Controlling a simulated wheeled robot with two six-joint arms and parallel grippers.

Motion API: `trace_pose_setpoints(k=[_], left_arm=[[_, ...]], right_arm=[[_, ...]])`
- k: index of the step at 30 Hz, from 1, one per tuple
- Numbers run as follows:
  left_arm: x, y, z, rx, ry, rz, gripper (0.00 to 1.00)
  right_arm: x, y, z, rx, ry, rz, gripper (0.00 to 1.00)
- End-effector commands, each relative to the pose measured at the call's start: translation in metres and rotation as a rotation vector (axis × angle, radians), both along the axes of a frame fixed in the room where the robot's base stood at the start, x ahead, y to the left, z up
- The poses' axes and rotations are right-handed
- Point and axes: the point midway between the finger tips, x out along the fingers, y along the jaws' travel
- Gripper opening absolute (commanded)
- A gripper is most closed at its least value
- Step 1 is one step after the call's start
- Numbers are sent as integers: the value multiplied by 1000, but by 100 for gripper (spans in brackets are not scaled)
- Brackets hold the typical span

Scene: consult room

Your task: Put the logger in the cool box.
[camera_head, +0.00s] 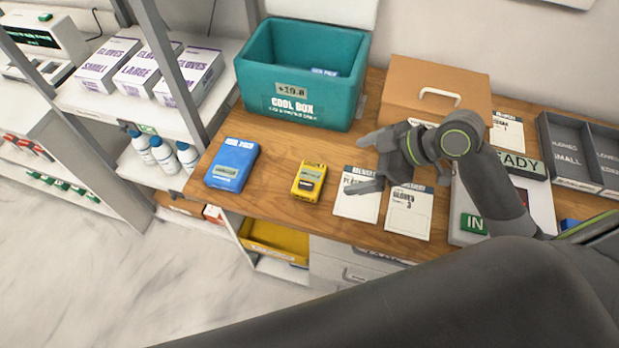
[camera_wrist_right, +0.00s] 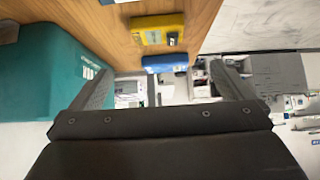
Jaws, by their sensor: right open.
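The logger (camera_head: 309,181), a small yellow device with a grey screen, lies flat on the wooden desk. It also shows in the right wrist view (camera_wrist_right: 145,23). The teal cool box (camera_head: 297,108) stands open behind it, up and slightly left, with a blue pack (camera_head: 325,71) visible inside. Its wall fills the left of the right wrist view (camera_wrist_right: 50,80). My right gripper (camera_head: 359,163) is open and empty, above the paper cards to the right of the logger, with its fingers pointing left toward it. My left gripper is not in view.
A blue cool pack (camera_head: 232,165) lies left of the logger. Paper cards (camera_head: 357,206) lie right of it. A brown case (camera_head: 433,90) with a white handle stands behind my right gripper. Grey trays (camera_head: 570,158) are at the right.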

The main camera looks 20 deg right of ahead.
Motion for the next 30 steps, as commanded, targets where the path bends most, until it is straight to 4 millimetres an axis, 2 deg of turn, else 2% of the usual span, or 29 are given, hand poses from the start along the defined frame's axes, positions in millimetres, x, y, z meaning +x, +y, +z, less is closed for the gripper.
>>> trace_pose_setpoints(k=[5, 13, 21, 30], left_arm=[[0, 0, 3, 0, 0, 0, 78], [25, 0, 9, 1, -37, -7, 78], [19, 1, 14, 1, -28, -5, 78], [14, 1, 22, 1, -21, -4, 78]], right_arm=[[8, 13, -13, 6, 2, 1, 100], [21, 32, -36, 4, 3, -1, 100], [33, 50, -58, 2, 2, 0, 100], [40, 61, -71, 4, 4, 1, 100]])
